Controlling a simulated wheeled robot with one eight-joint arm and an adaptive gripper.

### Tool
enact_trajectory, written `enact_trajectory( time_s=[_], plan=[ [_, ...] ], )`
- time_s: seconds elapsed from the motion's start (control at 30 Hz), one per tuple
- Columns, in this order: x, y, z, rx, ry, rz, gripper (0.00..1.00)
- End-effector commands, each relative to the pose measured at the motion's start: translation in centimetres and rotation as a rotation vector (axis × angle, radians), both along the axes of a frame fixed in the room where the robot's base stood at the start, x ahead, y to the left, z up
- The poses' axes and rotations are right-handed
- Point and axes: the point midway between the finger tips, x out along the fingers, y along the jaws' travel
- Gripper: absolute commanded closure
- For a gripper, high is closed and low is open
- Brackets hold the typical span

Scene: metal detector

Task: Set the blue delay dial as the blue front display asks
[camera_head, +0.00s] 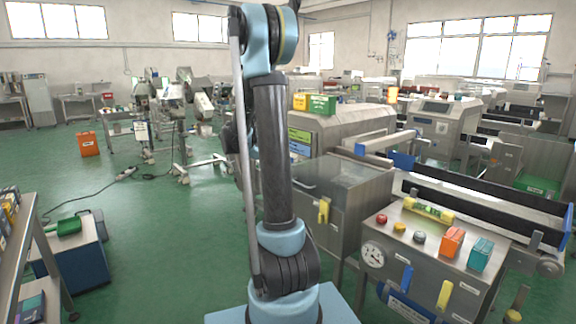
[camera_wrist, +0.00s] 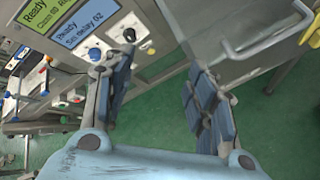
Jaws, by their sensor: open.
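The blue front display (camera_wrist: 85,24) sits on the metal panel at the upper left of the wrist view and reads "Ready" and what looks like "Set delay 02". It also shows small in the head view (camera_head: 300,149), beside my arm. The blue delay dial (camera_wrist: 95,54) is on the panel below that display, partly hidden by my left finger; its setting cannot be read. My gripper (camera_wrist: 158,68) is open and empty, with its fingers well apart. The dial lies just beyond the left finger's tip, outside the gap. In the head view my arm hides the gripper.
A green-yellow display (camera_wrist: 48,12) is above the blue one. A black knob (camera_wrist: 129,34) is right of the dial, with small buttons below it. A cabinet door with a metal handle (camera_wrist: 268,38) is at right.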

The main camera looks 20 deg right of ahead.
Motion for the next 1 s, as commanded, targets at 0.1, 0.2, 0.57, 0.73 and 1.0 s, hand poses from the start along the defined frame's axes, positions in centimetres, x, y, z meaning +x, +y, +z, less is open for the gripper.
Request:
enact_trajectory(
  time_s=[0.1,0.2,0.57,0.73,1.0],
  plan=[
    [3.4,-0.4,-0.8,-0.089,0.047,0.042,0.49],
    [5.9,-0.7,-1.5,-0.165,0.09,0.075,0.49],
    [14.0,-1.2,-5.4,-0.439,0.257,0.17,0.49],
    [17.1,-1.0,-7.9,-0.567,0.342,0.2,0.49],
    [20.1,-0.5,-11.4,-0.727,0.455,0.225,0.49]
  ],
)
